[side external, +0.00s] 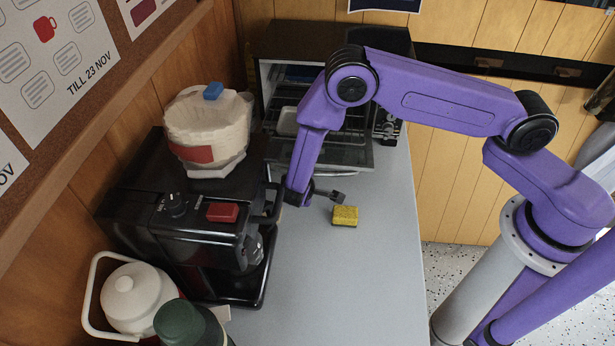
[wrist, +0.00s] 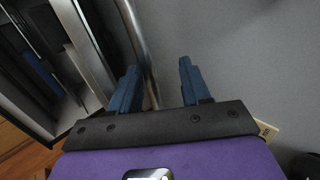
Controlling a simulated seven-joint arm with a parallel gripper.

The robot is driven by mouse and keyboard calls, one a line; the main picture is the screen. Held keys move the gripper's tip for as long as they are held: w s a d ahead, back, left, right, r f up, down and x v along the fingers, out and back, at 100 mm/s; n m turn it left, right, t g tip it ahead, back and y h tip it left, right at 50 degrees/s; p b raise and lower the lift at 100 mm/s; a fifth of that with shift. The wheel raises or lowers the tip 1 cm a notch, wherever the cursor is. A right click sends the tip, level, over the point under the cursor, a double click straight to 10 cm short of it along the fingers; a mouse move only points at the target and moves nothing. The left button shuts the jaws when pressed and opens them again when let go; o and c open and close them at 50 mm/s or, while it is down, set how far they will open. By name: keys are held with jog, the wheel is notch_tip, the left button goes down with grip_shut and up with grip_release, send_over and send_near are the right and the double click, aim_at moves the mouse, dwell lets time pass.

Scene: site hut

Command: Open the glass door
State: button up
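The glass door (side external: 350,157) belongs to the dark toaster oven at the back. It appears swung down at the oven's front, with the interior showing above it; its exact angle is hard to tell. A shiny metal bar, apparently its handle (wrist: 136,45), runs down the wrist view. My gripper (side external: 338,196) is low over the counter, just in front of the door's front edge. In the wrist view, my gripper (wrist: 160,85) has its two blue fingers apart with nothing held. The bar passes close by the left finger; contact is unclear.
A yellow sponge (side external: 345,215) lies on the grey counter (side external: 340,280) close to my fingers. A black coffee machine (side external: 190,235) stands at left with paper filters (side external: 207,120) on top. A white teapot (side external: 135,298) and green-lidded flask (side external: 183,325) stand front left.

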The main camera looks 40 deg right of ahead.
jog(key=shift+w+d+f+g+y, duration=0.15)
jog(key=shift+d+f+g+y, duration=0.1)
jog(key=shift+d+g+y, duration=0.05)
jog(key=r, duration=0.4)
jog(key=shift+s+a+r, duration=0.1)
jog(key=shift+s, duration=0.25)
jog(key=s+d+r, duration=0.4)
jog(key=s+r, duration=0.5)
jog(key=s, duration=0.4)
jog(key=shift+r, duration=0.15)
jog(key=s+d+r+n+g+y, duration=0.2)
jog(key=s+d+r+g+y, duration=0.1)
jog(key=s+r, duration=0.4)
jog(key=s+d+r+n+g+y, duration=0.1)
jog(key=s+d+r+g+y, duration=0.2)
jog(key=s+r, duration=0.4)
jog(key=shift+s+d+n+y, duration=0.15)
jog(key=shift+s+n+y, duration=0.25)
jog(key=shift+s, duration=1.35)
